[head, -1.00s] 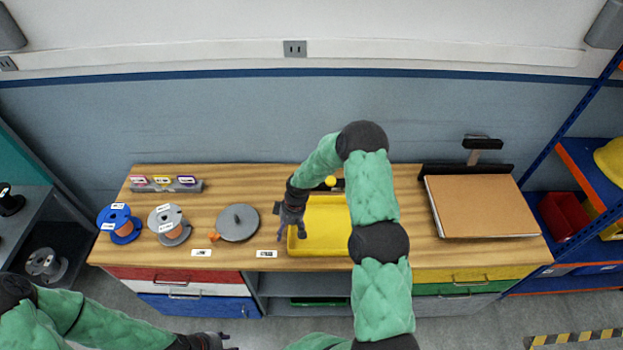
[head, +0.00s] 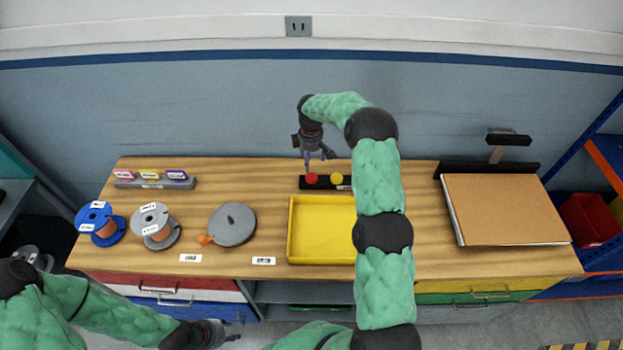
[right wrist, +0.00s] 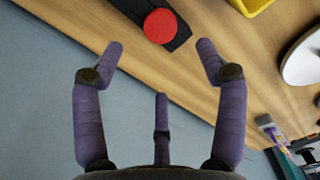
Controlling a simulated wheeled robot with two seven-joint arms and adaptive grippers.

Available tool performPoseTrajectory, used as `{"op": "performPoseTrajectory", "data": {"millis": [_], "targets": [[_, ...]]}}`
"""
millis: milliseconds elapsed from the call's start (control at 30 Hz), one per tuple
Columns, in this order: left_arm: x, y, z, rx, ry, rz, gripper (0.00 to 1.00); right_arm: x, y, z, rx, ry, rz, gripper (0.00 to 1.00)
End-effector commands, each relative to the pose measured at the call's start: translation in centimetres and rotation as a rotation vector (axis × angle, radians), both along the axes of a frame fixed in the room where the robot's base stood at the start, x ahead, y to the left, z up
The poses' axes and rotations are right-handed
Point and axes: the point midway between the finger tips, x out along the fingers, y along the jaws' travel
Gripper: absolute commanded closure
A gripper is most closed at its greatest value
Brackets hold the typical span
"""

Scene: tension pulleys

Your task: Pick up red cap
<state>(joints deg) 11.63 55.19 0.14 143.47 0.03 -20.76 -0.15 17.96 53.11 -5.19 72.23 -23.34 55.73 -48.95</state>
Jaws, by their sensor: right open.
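The red cap (head: 312,178) sits on a black holder (head: 322,184) at the back of the wooden bench, left of a yellow cap (head: 337,178). My right gripper (head: 316,163) is just above and behind the red cap, pointing down. In the right wrist view the red cap (right wrist: 160,26) lies ahead of the fingertips, between their lines and apart from them. That gripper (right wrist: 158,70) is open and empty. My left gripper (head: 226,333) is low at the front left, away from the bench top; its fingers are too small to read.
A yellow tray (head: 322,258) lies in front of the holder. A grey disc (head: 232,225), a blue spool (head: 98,222) and a grey spool (head: 153,224) stand on the left. A brown board (head: 503,208) lies on the right. The wall is close behind the holder.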

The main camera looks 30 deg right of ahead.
Motion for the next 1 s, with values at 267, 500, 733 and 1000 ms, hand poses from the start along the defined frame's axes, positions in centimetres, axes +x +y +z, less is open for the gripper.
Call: {"op": "performPoseTrajectory", "data": {"millis": [267, 500, 733, 1000], "targets": [[0.0, 0.0, -0.4, 0.0, 0.0, 0.0, 0.61, 0.0, 0.1, -3.7, 0.001, 0.001, -0.002, 0.27], [0.0, 0.0, -0.8, 0.0, 0.0, 0.0, 0.61, -0.2, 0.5, -6.6, 0.002, 0.003, 0.0, 0.27], [0.0, 0.0, -1.0, 0.0, 0.0, 0.0, 0.61, -0.1, 0.4, -8.7, 0.001, 0.0, -0.001, 0.27], [0.0, 0.0, -0.9, 0.0, 0.0, 0.0, 0.61, -0.1, 0.4, -8.8, 0.002, -0.001, -0.001, 0.33]]}}
